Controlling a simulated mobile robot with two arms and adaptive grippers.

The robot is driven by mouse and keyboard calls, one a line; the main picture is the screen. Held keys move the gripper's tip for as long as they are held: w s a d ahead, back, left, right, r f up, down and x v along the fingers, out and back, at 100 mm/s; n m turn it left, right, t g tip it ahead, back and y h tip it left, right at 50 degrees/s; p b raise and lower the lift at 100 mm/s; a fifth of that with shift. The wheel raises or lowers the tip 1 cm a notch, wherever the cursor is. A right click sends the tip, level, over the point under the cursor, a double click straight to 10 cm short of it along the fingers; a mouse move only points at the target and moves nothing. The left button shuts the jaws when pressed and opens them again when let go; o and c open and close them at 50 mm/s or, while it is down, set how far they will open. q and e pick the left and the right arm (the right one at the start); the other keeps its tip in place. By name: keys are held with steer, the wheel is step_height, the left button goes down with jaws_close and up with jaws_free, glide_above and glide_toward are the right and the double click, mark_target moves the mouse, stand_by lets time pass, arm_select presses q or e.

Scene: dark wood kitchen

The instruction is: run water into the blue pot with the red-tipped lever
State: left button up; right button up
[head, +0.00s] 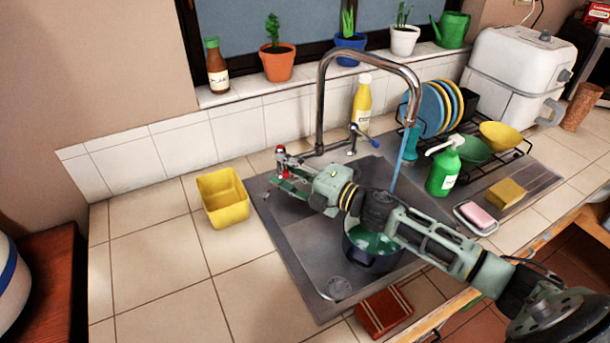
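The dark blue pot (352,250) stands in the sink under the spout, partly hidden by my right arm. Greenish water shows inside it. The tall chrome tap (320,100) arches over the sink, and a blue stream of water (405,160) runs down from its spout towards the pot; my arm hides where it lands. The red-tipped lever (280,151) is at the sink's back left corner, with red showing at my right gripper's fingers. My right gripper (279,181) is at this lever with its fingers apart; contact is unclear. My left gripper is out of view.
A blue-tipped lever (364,136) is right of the tap's base. A yellow tub (222,197) stands left of the sink. A green soap bottle (442,172), pink soap (477,215) and sponge (506,193) are at right. A red-brown box (384,312) lies in front.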

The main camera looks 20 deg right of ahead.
steer(key=v, duration=1.1)
steer(key=shift+s, duration=0.2)
steer(key=shift+d, duration=0.1)
stand_by(6.6)
